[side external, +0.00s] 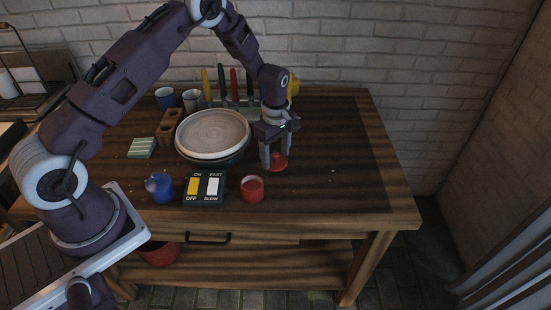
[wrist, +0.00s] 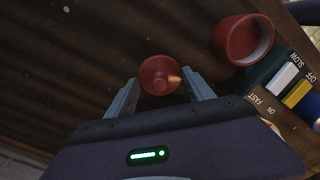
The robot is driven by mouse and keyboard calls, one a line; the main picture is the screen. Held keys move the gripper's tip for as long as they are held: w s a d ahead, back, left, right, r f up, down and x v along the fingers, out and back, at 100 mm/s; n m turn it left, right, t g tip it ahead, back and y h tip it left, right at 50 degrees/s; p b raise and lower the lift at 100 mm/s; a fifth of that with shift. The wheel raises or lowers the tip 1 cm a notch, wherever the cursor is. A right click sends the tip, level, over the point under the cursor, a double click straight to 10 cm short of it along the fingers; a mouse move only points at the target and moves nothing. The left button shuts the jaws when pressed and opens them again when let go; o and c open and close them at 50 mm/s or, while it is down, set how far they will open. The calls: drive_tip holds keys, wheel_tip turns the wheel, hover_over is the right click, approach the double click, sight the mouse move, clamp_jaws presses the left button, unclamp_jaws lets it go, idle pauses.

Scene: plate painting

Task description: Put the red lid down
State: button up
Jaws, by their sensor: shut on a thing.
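The red lid (side external: 278,163) is a small round cap with a knob, over the bare wood to the right of the plate. My gripper (side external: 277,160) points down and is shut on the lid. In the wrist view the lid (wrist: 157,74) sits between the two fingertips (wrist: 160,85). It is at or just above the table; I cannot tell whether it touches. The red pot (side external: 252,189) stands open in front and to the left of the lid, and it also shows in the wrist view (wrist: 243,40).
A pale round plate (side external: 213,133) sits on a wheel left of my gripper. A switch box (side external: 204,188) and a lidded blue pot (side external: 159,187) stand along the front. Upright coloured tools and cups (side external: 191,100) are at the back. The table's right side (side external: 345,160) is clear.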

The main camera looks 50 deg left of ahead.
drive_tip(key=shift+f, duration=0.85)
drive_tip(key=shift+f, duration=0.15)
drive_tip(key=o, duration=1.3)
drive_tip(key=shift+o, duration=0.2)
